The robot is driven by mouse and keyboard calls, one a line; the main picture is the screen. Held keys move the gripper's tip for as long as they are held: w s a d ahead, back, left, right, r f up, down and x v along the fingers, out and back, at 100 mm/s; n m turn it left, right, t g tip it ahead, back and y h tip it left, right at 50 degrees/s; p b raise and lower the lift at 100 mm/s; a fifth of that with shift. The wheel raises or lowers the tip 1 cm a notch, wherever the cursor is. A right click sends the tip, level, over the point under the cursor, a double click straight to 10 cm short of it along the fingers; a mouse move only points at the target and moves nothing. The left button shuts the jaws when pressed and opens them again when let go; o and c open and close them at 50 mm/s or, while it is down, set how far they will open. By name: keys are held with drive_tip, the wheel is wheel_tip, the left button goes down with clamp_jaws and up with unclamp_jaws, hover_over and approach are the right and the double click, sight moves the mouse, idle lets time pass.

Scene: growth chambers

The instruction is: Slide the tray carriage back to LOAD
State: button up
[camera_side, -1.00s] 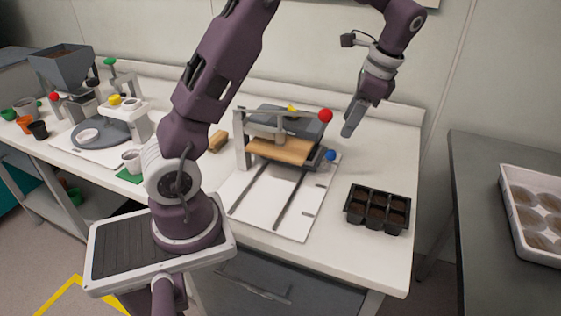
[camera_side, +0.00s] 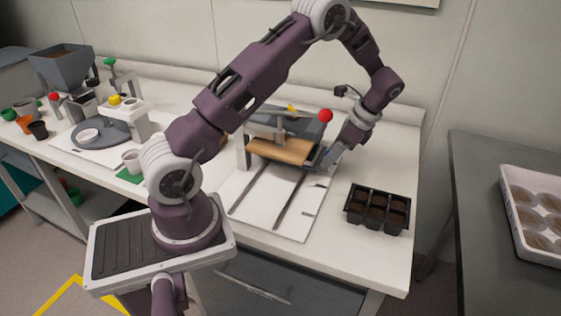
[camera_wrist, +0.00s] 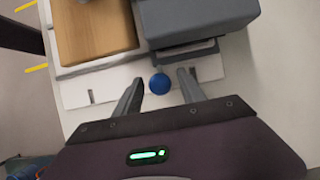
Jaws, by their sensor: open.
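The tray carriage (camera_side: 278,151) shows as a flat wooden-topped piece under the press frame, at the far end of two dark rails (camera_side: 292,196). In the wrist view its wooden top (camera_wrist: 95,30) is at upper left. A blue ball knob (camera_wrist: 160,83) sits at the carriage side, between the fingertips of my gripper (camera_wrist: 161,81). The gripper is open, with a finger on each side of the knob and visible gaps. In the side view my gripper (camera_side: 327,159) is low beside the carriage's right side and hides the knob.
A red ball knob (camera_side: 326,115) on the press lever is close above my gripper. A black cell tray with soil (camera_side: 377,209) stands to the right of the rails. The near stretch of the white rail plate (camera_side: 262,208) is clear.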

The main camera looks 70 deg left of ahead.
drive_tip(key=c, duration=0.9)
hover_over(303, 233)
drive_tip(key=shift+d, duration=0.1)
drive_tip(key=o, duration=0.9)
idle(1.3)
wheel_tip(303, 233, up, 8)
idle(0.6)
